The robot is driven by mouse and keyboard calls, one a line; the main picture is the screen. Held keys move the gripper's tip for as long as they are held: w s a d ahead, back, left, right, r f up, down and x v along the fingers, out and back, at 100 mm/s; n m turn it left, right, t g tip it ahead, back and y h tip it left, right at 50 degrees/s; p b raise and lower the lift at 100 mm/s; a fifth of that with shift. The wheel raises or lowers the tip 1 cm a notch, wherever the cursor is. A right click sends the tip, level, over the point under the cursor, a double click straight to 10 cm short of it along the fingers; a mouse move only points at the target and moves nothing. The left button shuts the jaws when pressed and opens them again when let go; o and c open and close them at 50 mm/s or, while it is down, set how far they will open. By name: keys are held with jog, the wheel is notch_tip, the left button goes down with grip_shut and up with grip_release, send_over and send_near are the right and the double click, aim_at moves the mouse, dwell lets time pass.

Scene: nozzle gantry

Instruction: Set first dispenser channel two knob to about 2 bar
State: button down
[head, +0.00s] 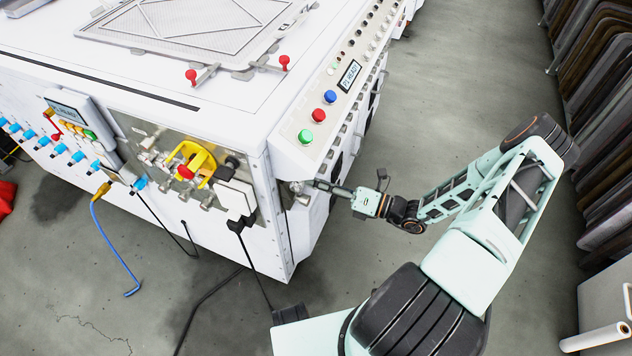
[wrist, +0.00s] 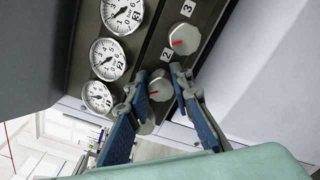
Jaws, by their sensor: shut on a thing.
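In the wrist view, the channel two knob (wrist: 160,86) is a round grey knob with a red mark, beside a label "2". My gripper (wrist: 158,92) has one finger on each side of this knob and is shut on it. The gauge beside it (wrist: 108,59) has a white dial; its reading is too small to tell surely. In the head view my gripper (head: 312,187) is at the front corner of the white machine; the knob is hidden there.
Another knob (wrist: 184,39) with label "3" sits above. A further knob (wrist: 146,126) is partly hidden below, between the fingers. Two more gauges (wrist: 122,14) (wrist: 97,96) flank the middle one. The white machine (head: 225,105) stands left of my arm; dark panels (head: 590,80) stand right, with clear floor between.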

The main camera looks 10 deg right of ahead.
jog(key=shift+s+f, duration=0.1)
jog(key=c, duration=2)
grip_release()
jog(key=shift+d, duration=0.1)
jog(key=v, duration=1.2)
